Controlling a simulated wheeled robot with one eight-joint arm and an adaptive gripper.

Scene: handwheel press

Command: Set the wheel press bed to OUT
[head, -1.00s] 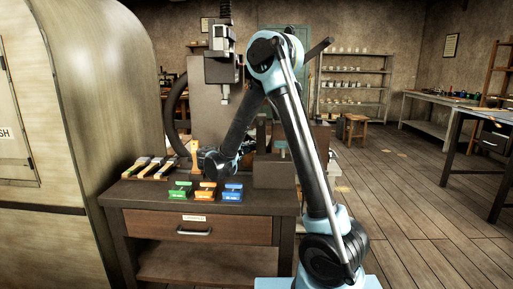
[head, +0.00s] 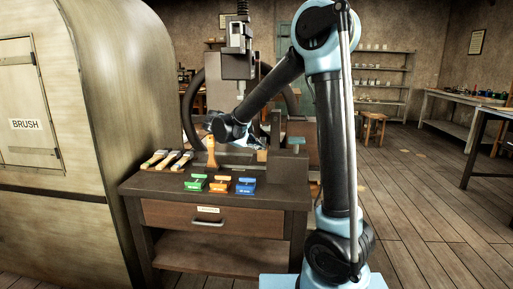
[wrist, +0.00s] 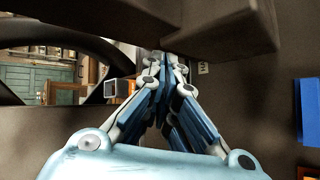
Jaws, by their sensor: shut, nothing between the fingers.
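The wheel press (head: 238,65) stands on the bench, with a vertical screw and a dark handwheel (head: 187,112) behind it. The low press bed area is largely hidden behind my arm, so I cannot tell its position. My gripper (head: 262,143) is at the press, below its head, partly hidden by my own wrist. In the wrist view my gripper (wrist: 165,62) is shut and empty, its fingertips close under a dark overhanging part (wrist: 220,30) of the press. A small white label (wrist: 203,69) shows just right of the fingertips; I cannot read it. The handwheel (wrist: 60,60) curves at left.
On the bench (head: 150,190) stand green (head: 196,183), orange (head: 219,185) and blue (head: 245,187) blocks, several brushes (head: 168,159) and an upright wooden tool (head: 211,153). A large cabinet (head: 110,80) marked BRUSH flanks the bench at left. Open floor (head: 430,200) lies at right.

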